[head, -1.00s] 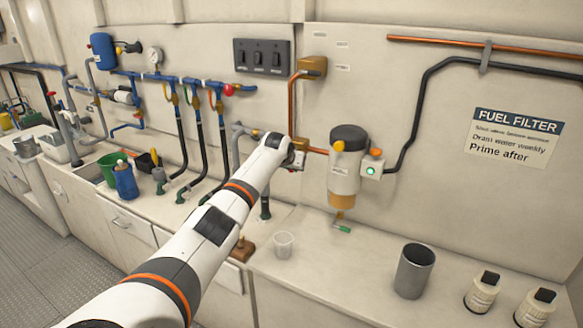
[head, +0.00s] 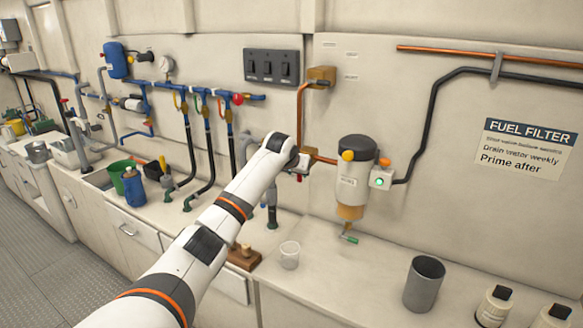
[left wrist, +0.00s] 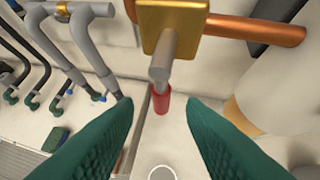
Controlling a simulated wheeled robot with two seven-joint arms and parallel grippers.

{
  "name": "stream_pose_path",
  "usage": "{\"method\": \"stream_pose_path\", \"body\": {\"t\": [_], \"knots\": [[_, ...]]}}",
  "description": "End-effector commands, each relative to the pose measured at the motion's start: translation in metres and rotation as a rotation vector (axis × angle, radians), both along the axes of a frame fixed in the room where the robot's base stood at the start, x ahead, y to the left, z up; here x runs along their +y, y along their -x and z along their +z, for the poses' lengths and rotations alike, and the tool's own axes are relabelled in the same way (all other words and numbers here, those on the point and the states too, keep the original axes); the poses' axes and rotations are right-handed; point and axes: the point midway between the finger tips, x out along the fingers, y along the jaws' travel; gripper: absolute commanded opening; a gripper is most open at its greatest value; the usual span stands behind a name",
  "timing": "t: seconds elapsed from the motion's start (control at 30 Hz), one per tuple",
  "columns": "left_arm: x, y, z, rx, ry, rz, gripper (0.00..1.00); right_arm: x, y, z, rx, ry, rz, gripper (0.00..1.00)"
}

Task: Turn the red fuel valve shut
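The fuel valve shows in the left wrist view as a square brass body (left wrist: 176,18) with a grey stem and a red handle (left wrist: 161,98) pointing toward the camera. My left gripper (left wrist: 160,110) is open, its two green fingers on either side of the red handle's end, with a visible gap on both sides. In the head view my left arm reaches to the copper pipe left of the fuel filter (head: 354,175). My own wrist hides most of the valve there. My right gripper is not in view.
A brass fitting (head: 321,75) and copper pipe are above the wrist. Blue pipes with a red knob (head: 238,99) run to the left. A clear cup (head: 289,255), a grey cup (head: 424,284) and white bottles stand on the counter below. The counter between the cups is clear.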

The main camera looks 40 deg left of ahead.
Motion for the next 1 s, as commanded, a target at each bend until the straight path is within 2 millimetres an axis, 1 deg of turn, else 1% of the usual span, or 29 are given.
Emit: {"method": "stream_pose_path", "body": {"t": [0.03, 0.2, 0.4, 0.57, 1.0], "knots": [[-0.003, 0.006, 0.003, 0.000, -0.005, -0.003, 0.37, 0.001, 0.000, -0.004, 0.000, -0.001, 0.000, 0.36], [-0.012, 0.024, 0.024, 0.000, -0.004, -0.002, 0.37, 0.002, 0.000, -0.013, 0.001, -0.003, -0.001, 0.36], [-0.019, 0.040, 0.042, 0.000, -0.002, -0.002, 0.37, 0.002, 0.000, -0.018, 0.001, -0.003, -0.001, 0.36], [-0.022, 0.044, 0.047, 0.002, -0.002, -0.001, 0.37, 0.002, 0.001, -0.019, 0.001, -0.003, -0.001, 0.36], [-0.022, 0.044, 0.047, 0.002, -0.002, -0.001, 0.37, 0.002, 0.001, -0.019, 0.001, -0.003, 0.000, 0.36]]}}
